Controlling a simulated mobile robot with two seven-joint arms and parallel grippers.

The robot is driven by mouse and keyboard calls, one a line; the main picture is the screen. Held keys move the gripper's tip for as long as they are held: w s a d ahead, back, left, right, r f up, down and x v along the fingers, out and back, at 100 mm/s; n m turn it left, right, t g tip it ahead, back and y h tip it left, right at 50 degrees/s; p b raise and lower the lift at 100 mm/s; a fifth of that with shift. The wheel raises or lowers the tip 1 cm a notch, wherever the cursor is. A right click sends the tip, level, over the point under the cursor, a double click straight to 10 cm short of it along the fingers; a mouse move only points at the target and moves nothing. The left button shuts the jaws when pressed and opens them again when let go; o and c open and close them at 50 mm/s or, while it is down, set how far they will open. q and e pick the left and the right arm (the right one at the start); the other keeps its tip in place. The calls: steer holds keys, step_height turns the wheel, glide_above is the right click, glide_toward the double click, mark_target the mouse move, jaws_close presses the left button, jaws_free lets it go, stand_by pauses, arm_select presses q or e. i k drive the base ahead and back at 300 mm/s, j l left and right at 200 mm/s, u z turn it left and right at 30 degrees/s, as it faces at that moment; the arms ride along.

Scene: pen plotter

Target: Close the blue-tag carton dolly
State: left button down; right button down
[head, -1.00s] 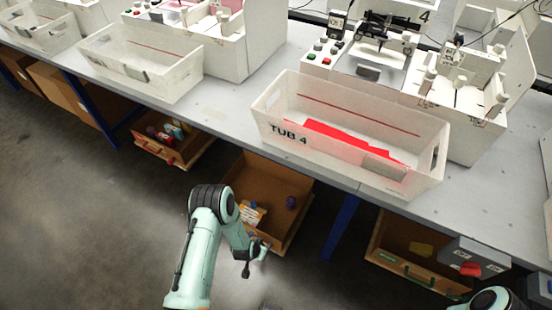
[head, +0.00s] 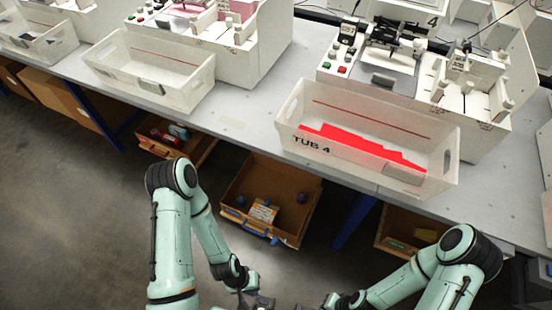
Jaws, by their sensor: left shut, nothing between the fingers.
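The blue-tag carton dolly (head: 237,183) is the brown open-topped box under the table, in the middle of the head view. It sticks out from under the table edge, with blue on its front handle (head: 234,217). Inside are a printed yellow-and-white pack (head: 264,211) and small dark-blue items (head: 301,198). My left gripper (head: 262,301) is shut and empty at the bottom edge, in front of the dolly and apart from it. My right gripper (head: 328,303) is at the bottom edge to its right, partly cut off; its fingers are unclear.
A blue table leg (head: 354,222) stands right of the middle dolly. Tub 4 (head: 440,178) sits on the table above. Floor in front is open.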

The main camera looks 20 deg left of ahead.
mark_target(263, 178)
steer(key=j+u, duration=0.1)
steer(key=j, duration=0.35)
steer(key=i+j+u, duration=0.1)
steer(key=j, duration=0.3)
steer(key=i+j+u, duration=0.1)
steer(key=j, duration=0.3)
steer(key=i+j+u, duration=0.15)
steer(key=j, duration=0.25)
steer(key=i+j+u, duration=0.1)
steer(key=j, duration=0.3)
steer(key=i+j+u, duration=0.1)
steer(key=i, duration=0.4)
steer(key=j, duration=0.1)
